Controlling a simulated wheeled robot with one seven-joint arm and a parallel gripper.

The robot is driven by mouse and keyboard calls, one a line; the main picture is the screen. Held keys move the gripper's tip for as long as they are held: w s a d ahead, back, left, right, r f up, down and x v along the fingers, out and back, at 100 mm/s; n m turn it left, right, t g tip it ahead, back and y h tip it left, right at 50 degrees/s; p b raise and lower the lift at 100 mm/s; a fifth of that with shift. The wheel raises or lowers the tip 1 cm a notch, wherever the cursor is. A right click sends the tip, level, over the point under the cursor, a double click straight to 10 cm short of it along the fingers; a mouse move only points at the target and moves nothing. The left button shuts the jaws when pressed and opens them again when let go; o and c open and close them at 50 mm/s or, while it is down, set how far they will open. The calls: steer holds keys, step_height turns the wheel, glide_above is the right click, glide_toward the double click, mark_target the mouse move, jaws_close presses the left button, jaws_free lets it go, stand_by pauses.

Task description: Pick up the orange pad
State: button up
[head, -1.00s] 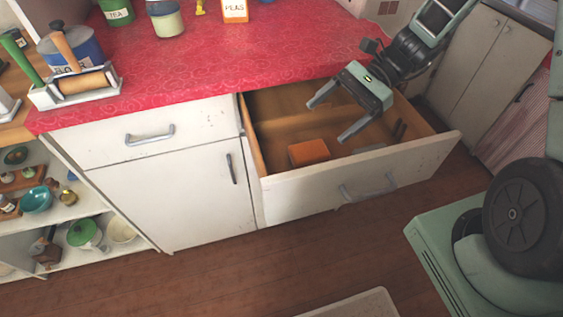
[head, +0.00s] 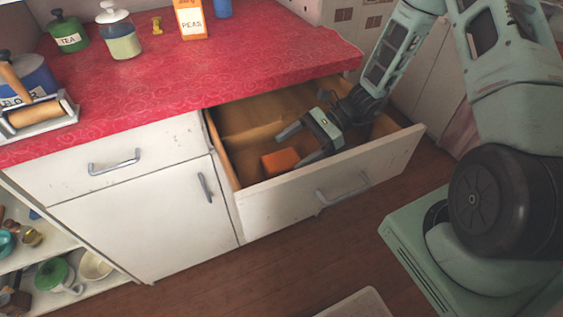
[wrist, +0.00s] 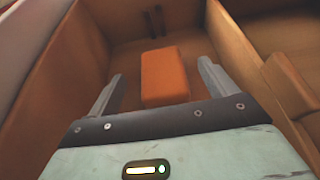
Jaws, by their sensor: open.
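The orange pad (head: 279,161) lies on the floor of the open wooden drawer, near its front left part. It also shows in the wrist view (wrist: 165,78) as an upright-looking rectangle in the middle of the picture. My gripper (head: 291,149) is inside the drawer space, open and empty, with its fingers pointing toward the pad. In the wrist view the pad appears between the two grey fingers (wrist: 160,72), with a gap on each side. I cannot tell how far the fingertips are above the drawer floor.
The drawer's white front (head: 290,198) and its wooden side walls surround my gripper. A brown piece (wrist: 290,85) is at the right. The red counter (head: 200,80) overhangs the drawer's back and holds jars and a PEAS box.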

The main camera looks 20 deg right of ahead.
mark_target(274, 161)
steer(key=shift+x, duration=2.4)
steer(key=shift+d, duration=0.1)
steer(key=c, duration=1.1)
steer(key=shift+o, duration=0.2)
